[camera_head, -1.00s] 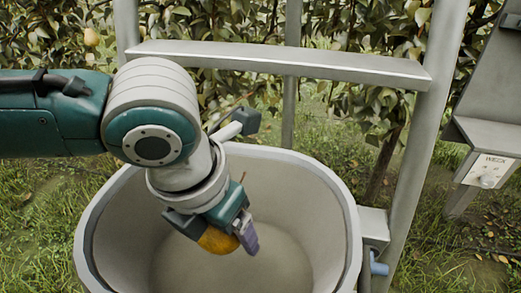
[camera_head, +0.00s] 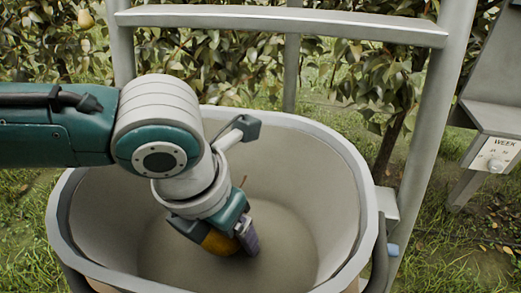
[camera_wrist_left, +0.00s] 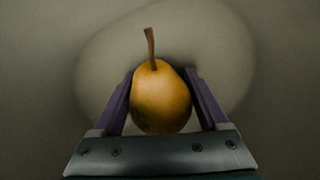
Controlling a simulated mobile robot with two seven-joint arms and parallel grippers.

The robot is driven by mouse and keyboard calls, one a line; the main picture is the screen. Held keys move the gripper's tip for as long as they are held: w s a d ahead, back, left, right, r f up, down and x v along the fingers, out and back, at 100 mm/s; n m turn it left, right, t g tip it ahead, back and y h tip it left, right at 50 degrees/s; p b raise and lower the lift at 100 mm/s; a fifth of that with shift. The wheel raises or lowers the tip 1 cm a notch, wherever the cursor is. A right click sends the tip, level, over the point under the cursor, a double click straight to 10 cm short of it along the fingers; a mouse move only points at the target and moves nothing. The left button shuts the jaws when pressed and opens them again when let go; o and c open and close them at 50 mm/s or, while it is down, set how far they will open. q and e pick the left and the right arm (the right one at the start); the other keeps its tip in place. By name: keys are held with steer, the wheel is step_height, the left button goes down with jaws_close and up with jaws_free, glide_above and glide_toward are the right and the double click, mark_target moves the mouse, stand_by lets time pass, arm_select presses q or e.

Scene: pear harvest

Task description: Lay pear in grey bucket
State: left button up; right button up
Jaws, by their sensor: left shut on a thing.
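The yellow-brown pear (camera_wrist_left: 161,98) is held between the two purple fingers of my left gripper (camera_wrist_left: 160,92), stem pointing up in the left wrist view. In the head view the pear (camera_head: 219,242) shows partly behind my left gripper (camera_head: 232,236). The grey bucket (camera_head: 345,150) is large and open, and my left gripper is inside its rim, pointing down. The bucket's bare floor shows below the pear; I cannot tell whether the pear touches it. My right gripper is not in view.
A grey metal frame (camera_head: 285,22) stands behind the bucket, with a post on the right. A grey stand with a labelled panel (camera_head: 494,153) is at the far right. Leafy trees, with a pear (camera_head: 85,18) hanging at upper left, and grass lie around.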

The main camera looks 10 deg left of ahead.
arm_select(q)
steer(key=shift+f, duration=0.15)
stand_by(0.6)
steer(key=o, duration=1.4)
